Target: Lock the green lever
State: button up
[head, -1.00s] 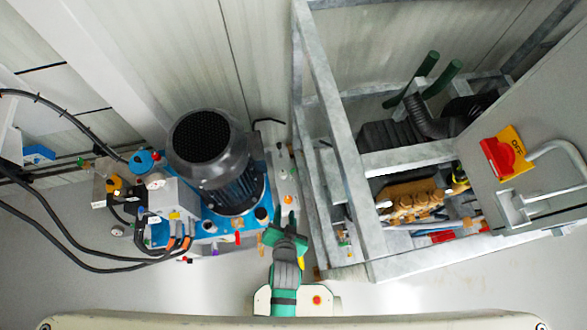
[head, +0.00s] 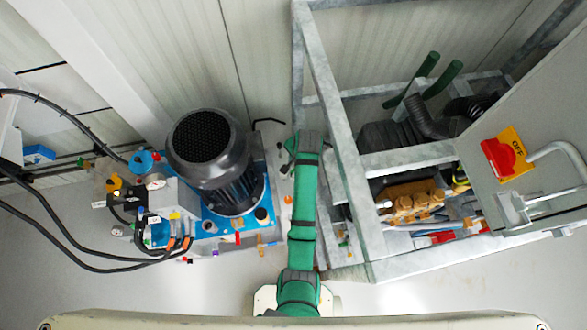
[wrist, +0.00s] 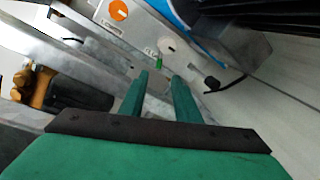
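A small green piece (wrist: 159,62), which looks like the green lever, stands out from a light metal panel (wrist: 130,30) in the wrist view. It is too small to tell whether it is locked. My gripper (wrist: 161,76) points towards it with its two green fingers apart and nothing between them. The green piece shows just beyond the fingertips, close to the line between them; I see no clear contact. In the head view my green arm reaches up between the blue pump unit and the metal frame. It hides the lever there, and my fingers cannot be made out.
An orange round knob (wrist: 118,9) is on the same panel. The blue pump unit with its black motor (head: 210,155) stands left of my arm. A galvanised frame (head: 340,130) stands close on the right, with a grey door (head: 535,130) carrying a red-yellow switch (head: 504,155).

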aim_at(289, 173)
jog(key=x, duration=1)
jog(key=shift+w+d+f, duration=0.1)
jog(key=shift+d+f, duration=0.05)
jog(key=shift+f, duration=0.1)
jog(key=shift+c, duration=0.6)
